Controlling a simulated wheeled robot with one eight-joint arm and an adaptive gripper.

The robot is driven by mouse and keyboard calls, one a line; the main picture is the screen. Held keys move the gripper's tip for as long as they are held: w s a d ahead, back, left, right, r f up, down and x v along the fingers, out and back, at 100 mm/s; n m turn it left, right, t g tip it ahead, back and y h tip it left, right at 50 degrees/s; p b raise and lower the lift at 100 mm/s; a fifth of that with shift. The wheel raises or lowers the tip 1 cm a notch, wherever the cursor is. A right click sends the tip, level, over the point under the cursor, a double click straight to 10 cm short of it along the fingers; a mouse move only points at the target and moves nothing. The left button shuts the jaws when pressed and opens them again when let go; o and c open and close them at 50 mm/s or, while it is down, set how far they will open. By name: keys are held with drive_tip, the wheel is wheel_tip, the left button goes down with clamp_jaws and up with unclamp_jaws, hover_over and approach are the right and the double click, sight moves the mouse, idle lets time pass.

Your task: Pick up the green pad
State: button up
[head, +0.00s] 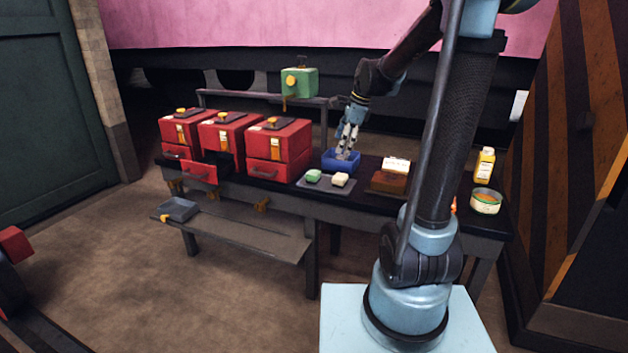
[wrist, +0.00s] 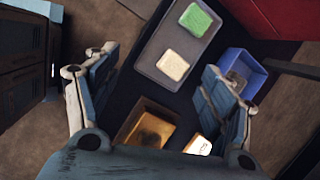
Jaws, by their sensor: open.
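The green pad (head: 313,176) lies on the left part of a shallow grey tray (head: 327,187) on the dark table, with a cream pad (head: 340,180) to its right. In the wrist view the green pad (wrist: 196,20) is near the top, at the far end of the tray (wrist: 149,60), beyond the cream pad (wrist: 173,65). My gripper (head: 346,153) points down above the table and overlaps the blue bin in the head view. In the wrist view its fingers (wrist: 158,62) are spread apart with nothing between them, and the green pad is beyond them.
A blue bin (head: 328,163) stands behind the tray. A brown box (head: 388,184) with a white item is to the right. Red toolboxes (head: 278,147) stand left of the tray. A yellow bottle (head: 484,166) and a round tin (head: 486,203) are at the right end.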

drive_tip(key=w+a+f+m, duration=0.1)
drive_tip(key=w+a+m, duration=0.3)
drive_tip(key=w, duration=0.3)
hover_over(314, 172)
drive_tip(key=d, duration=0.2)
drive_tip(key=shift+m+y, duration=0.3)
drive_tip(key=shift+y, duration=0.1)
drive_tip(key=f, duration=1.1)
drive_tip(key=shift+s+a, duration=0.2)
drive_tip(key=shift+s, duration=0.15)
drive_tip(key=shift+s+x, duration=0.15)
drive_tip(key=shift+x, duration=1.4)
drive_tip(key=shift+s+x, duration=0.1)
drive_tip(key=shift+x, duration=1.4)
drive_tip(key=shift+d+f, duration=0.15)
drive_tip(key=shift+d, duration=0.05)
drive_tip(key=shift+c, duration=0.2)
drive_tip(key=c, duration=1.2)
